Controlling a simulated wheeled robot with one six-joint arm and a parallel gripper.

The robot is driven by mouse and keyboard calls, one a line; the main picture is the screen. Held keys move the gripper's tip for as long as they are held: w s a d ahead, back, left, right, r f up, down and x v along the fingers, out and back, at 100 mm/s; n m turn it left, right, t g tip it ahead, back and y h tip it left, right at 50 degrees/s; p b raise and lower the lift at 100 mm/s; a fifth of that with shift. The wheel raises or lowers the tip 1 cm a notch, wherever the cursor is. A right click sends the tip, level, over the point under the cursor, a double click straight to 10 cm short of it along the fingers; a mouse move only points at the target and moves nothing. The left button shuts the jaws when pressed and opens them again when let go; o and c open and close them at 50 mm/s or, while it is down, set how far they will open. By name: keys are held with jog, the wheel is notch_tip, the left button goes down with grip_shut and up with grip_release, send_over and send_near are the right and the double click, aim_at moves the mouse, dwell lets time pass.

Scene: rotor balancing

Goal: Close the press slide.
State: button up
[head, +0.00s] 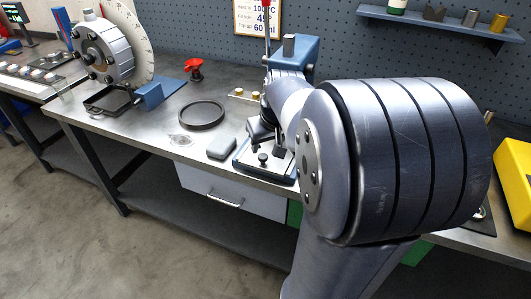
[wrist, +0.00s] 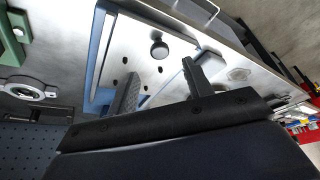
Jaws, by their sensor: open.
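The press (head: 300,55) is a blue frame with a red-topped lever at the back of the bench, partly hidden behind my arm. Its pale slide plate (head: 250,165) extends toward the bench's front edge and carries a black knob (head: 263,158). In the wrist view the plate (wrist: 135,45) shows several dark holes, a blue border and the knob (wrist: 159,49). My gripper (wrist: 160,74) is open, its two dark fingers over the plate with the knob beyond their tips. Nothing shows between the fingers.
A grey block (head: 221,147) lies just left of the plate, with a dark ring (head: 201,115) behind it. A rotor stand (head: 110,55) is farther left. A drawer (head: 225,195) is below the bench. A yellow box (head: 513,180) is at the right.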

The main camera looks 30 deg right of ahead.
aim_at(263, 155)
jog(key=x, duration=0.6)
grip_shut()
dwell(0.5)
